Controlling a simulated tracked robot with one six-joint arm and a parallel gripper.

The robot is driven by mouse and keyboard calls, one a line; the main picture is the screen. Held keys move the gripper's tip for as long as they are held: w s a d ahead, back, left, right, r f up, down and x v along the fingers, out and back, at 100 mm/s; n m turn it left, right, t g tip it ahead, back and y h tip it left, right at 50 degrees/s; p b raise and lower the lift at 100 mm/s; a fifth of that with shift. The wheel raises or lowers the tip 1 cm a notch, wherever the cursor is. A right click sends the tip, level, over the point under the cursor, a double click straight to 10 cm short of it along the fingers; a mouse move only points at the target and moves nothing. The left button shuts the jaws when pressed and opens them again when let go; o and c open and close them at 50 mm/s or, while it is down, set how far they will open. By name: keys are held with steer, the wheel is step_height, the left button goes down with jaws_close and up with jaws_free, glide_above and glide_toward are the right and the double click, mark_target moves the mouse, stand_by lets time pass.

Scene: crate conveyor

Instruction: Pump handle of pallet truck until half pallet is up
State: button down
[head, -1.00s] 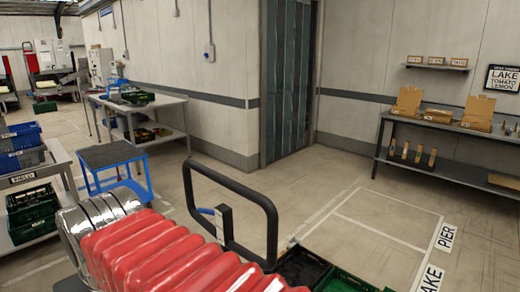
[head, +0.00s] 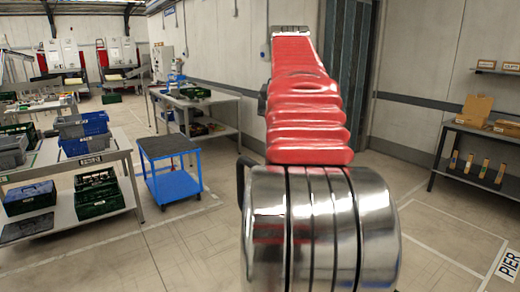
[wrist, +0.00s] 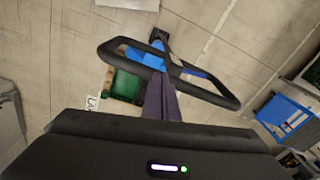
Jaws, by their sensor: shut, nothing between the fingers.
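The black loop handle (wrist: 236,103) of the pallet truck spans the middle of the wrist view, with a blue part (wrist: 148,58) at its centre. In the head view, only a dark edge of the handle (head: 241,172) shows; my red and silver arm hides the rest. My gripper (wrist: 158,78) appears in the wrist view as a dark, narrow shape, shut and empty, overlapping the loop. I cannot tell whether it touches the handle. A green crate (wrist: 126,86) shows beyond the loop. The half pallet and the forks cannot be made out.
A shelf table with crates (head: 125,150) is at the far left, and a workbench (head: 215,105) stands behind. A bench with boxes (head: 450,125) is along the right wall. Floor at right is open.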

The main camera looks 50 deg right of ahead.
steer(key=s+d+r+m, duration=0.1)
steer(key=s+d+m, duration=0.2)
steer(key=s+d, duration=0.2)
steer(key=shift+s+d+r+y, duration=0.15)
steer(key=shift+d+y, duration=0.15)
steer(key=shift+d, duration=0.35)
step_height(320, 180, down, 12)
steer(key=w+a+f, duration=0.4)
steer(key=a, duration=1.1)
steer(key=w+a+f, duration=0.5)
steer(key=a, duration=1.1)
steer(key=w+a+f, duration=0.4)
steer(key=a+f, duration=0.1)
steer(key=a, duration=1)
steer(key=shift+w+a, duration=0.35)
steer(key=shift+a, duration=0.05)
steer(key=shift+d, duration=0.1)
